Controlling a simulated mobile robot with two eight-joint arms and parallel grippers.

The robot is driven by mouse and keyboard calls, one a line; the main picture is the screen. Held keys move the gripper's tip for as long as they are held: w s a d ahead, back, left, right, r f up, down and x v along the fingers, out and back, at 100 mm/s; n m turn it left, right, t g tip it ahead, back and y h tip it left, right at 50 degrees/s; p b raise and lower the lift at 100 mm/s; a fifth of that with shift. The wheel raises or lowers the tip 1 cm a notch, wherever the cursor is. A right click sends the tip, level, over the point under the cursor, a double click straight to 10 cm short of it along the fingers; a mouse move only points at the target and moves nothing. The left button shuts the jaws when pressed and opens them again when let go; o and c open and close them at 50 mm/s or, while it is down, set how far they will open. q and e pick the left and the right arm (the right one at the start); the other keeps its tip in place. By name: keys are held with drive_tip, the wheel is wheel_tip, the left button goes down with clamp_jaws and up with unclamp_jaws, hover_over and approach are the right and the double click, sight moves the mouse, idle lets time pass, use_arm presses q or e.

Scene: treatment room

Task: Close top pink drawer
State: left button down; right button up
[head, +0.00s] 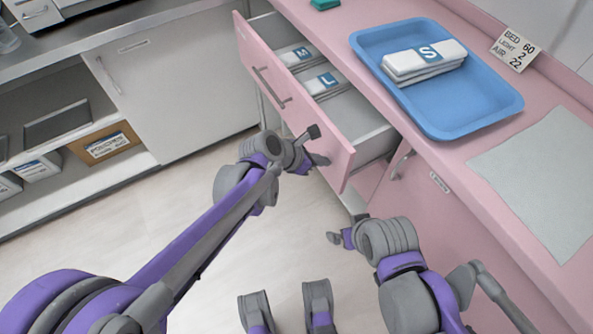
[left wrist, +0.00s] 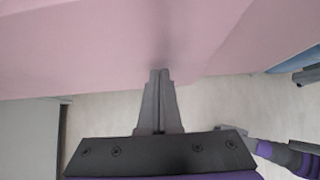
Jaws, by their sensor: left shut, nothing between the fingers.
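The top pink drawer (head: 296,98) stands pulled out from the pink cabinet in the head view, with its grey bar handle (head: 271,88) on the front. Inside lie white folded packs marked M (head: 297,57) and L (head: 326,84). My left gripper (head: 322,160) is at the right end of the drawer front, near its lower edge. In the left wrist view its fingers (left wrist: 159,78) are together and empty, with their tips over the pink drawer front (left wrist: 110,45). I cannot tell if they touch it. My right gripper (head: 335,237) shows small, low beside the cabinet; its jaws are unclear.
A blue tray (head: 490,100) with a white pack marked S (head: 424,60) stands on the pink counter. A grey mat (head: 545,170) and a sign (head: 514,48) are at the right. A grey cabinet with open shelves stands at the left. The floor (head: 120,235) between is clear.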

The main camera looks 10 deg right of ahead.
use_arm(q)
drive_tip(key=w+d, duration=0.1)
drive_tip(key=d, duration=0.4)
drive_tip(key=w+d+p, duration=0.1)
drive_tip(key=w+d, duration=0.1)
drive_tip(key=d, duration=0.4)
drive_tip(key=w+d, duration=0.2)
drive_tip(key=d, duration=0.3)
drive_tip(key=shift+w+d, duration=0.15)
drive_tip(key=shift+d, duration=0.15)
drive_tip(key=shift+w+d+r, duration=0.1)
drive_tip(key=shift+d, duration=0.1)
use_arm(e)
wheel_tip(320, 180, up, 2)
drive_tip(key=shift+s+a, duration=0.1)
